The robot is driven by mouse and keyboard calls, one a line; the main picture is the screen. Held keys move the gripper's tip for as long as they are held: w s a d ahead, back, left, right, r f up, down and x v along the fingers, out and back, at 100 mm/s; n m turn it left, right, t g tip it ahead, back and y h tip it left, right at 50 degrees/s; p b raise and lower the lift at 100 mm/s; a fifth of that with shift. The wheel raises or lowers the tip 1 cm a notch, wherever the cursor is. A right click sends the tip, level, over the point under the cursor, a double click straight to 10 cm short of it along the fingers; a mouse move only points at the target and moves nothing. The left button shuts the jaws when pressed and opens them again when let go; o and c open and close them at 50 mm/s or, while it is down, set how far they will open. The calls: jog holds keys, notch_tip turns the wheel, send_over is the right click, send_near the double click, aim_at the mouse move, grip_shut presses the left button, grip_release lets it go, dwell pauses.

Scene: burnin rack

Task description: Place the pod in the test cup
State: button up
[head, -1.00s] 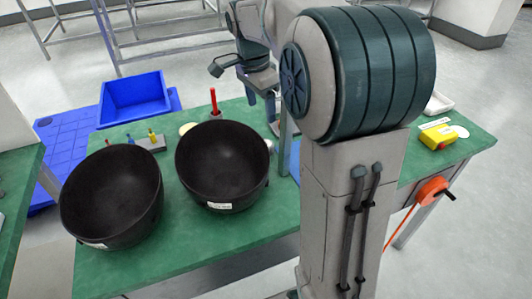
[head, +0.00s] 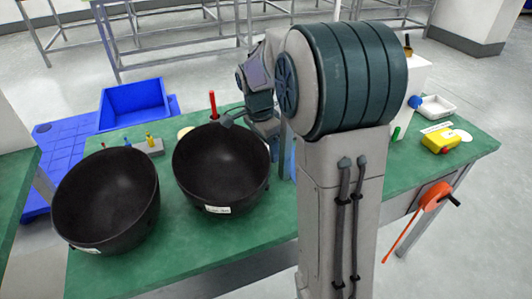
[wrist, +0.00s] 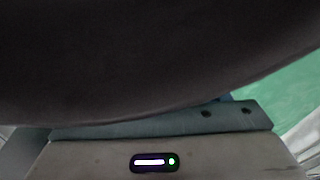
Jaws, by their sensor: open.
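My gripper (head: 273,148) is low at the back right of the right black bowl (head: 218,173), in the head view. The bowl's rim and my arm partly hide its fingers, and I see nothing held in it. In the wrist view a large dark curved surface fills the upper part, very close, above the grey gripper body with its lit strip and green light. I cannot pick out the pod or the test cup for certain. A second black bowl (head: 106,203) stands tilted to the left.
On the green table (head: 190,255) a red post (head: 213,105) and a grey block with coloured pegs (head: 150,148) stand behind the bowls. A blue bin (head: 134,103) is beyond. A yellow box (head: 441,140) and white tray (head: 437,106) are at right.

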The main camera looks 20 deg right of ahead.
jog(key=shift+c, duration=0.3)
jog(key=c, duration=1.1)
jog(key=shift+r, duration=0.15)
